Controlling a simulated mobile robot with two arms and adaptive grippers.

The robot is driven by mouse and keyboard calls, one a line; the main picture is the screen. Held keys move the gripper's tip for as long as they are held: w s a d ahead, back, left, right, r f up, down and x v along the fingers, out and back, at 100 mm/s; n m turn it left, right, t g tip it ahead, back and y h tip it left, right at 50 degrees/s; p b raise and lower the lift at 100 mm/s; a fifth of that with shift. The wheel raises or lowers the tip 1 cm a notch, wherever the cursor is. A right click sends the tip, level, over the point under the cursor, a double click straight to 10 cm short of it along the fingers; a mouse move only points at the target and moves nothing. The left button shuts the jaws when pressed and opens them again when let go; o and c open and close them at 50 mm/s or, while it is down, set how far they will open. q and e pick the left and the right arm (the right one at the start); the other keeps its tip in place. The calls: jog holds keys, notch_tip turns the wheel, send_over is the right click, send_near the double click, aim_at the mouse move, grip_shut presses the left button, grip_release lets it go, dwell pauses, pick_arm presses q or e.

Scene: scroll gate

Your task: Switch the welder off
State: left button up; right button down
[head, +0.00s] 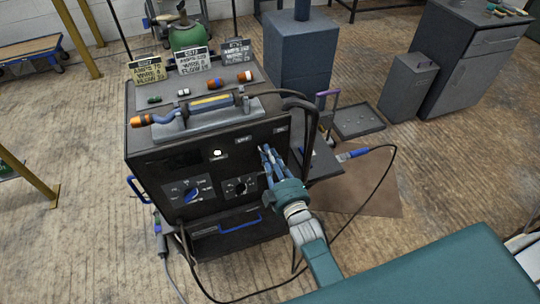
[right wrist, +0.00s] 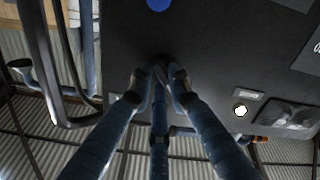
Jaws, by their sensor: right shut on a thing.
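The welder (head: 150,165) is a dark box with a front panel in the middle of the head view. A small white lamp (head: 217,153) is lit on its panel, and the lamp also shows in the right wrist view (right wrist: 240,110). My right gripper (head: 265,151) reaches the panel's upper right. In the right wrist view its fingertips (right wrist: 160,72) are closed together at the panel on a small dark part, apparently the switch, mostly hidden by the fingers. The switch position cannot be told. Two dials, a left one (head: 189,193) and a right one (head: 240,187), sit lower down. My left gripper is out of view.
A grey handle (head: 215,116) and several small connectors lie on the welder's top, with label cards (head: 193,60) behind. A black cable (head: 378,185) loops around at the right. A blue-grey cabinet (head: 298,55) stands behind. Floor is free at the left.

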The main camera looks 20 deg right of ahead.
dwell(0.4)
jog(key=c, duration=1.6)
grip_release()
jog(key=shift+s, duration=0.1)
jog(key=s, duration=1.1)
jog(key=shift+s+d, duration=0.2)
jog(key=shift+s, duration=0.2)
